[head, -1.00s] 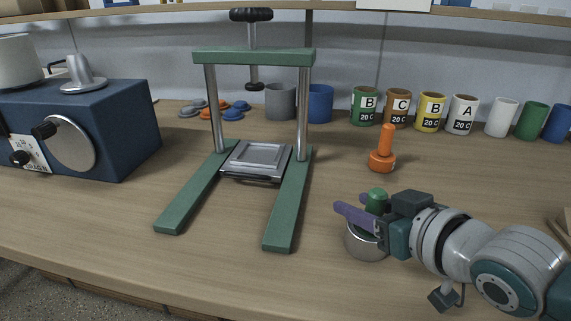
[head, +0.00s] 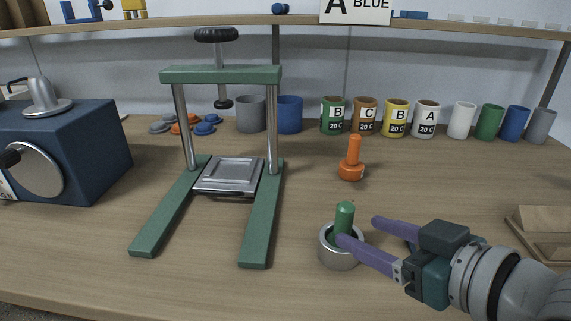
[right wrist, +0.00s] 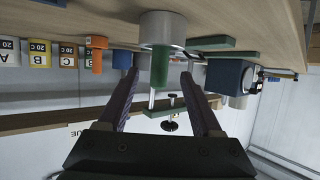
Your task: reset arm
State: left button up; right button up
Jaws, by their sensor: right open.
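My right gripper (head: 366,238) is open, its two purple fingers apart, at the front right of the bench in the head view. It also shows in the right wrist view (right wrist: 158,80). A green peg-like handle (head: 345,217) stands upright in a round metal cup (head: 340,257) by the fingertips. One finger overlaps the cup in the head view; I cannot tell whether it touches. The right wrist view shows the green handle (right wrist: 160,68) and metal cup (right wrist: 162,28) upside down, ahead of the fingers. Nothing is between the fingers' inner faces. My left gripper is out of view.
A green press frame (head: 222,75) stands left of centre. An orange stamp-like piece (head: 351,172) stands behind the cup. A blue machine (head: 85,150) is at the left. Labelled cups (head: 364,116) line the back wall. A wooden tray (head: 540,245) is at the right. The bench's front middle is clear.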

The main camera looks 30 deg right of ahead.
jog(key=shift+s+r, duration=0.25)
jog(key=shift+s, duration=0.35)
jog(key=shift+a+r+p, duration=0.1)
jog(key=shift+r+p, duration=0.1)
jog(key=shift+p, duration=0.1)
jog(key=s+a+r+n+g+p, duration=0.1)
jog(key=s+a+r+g+p, duration=0.2)
jog(key=s+r+g+p, duration=0.3)
jog(key=s+a+r+g+p, duration=0.3)
jog(key=s+r+g+p, duration=0.1)
jog(key=s+r+p, duration=0.4)
notch_tip(320, 180, up, 34)
jog(key=p, duration=3.4)
jog(key=shift+s+h, duration=0.25)
jog(key=shift+h, duration=0.15)
jog(key=shift+a+f, duration=0.1)
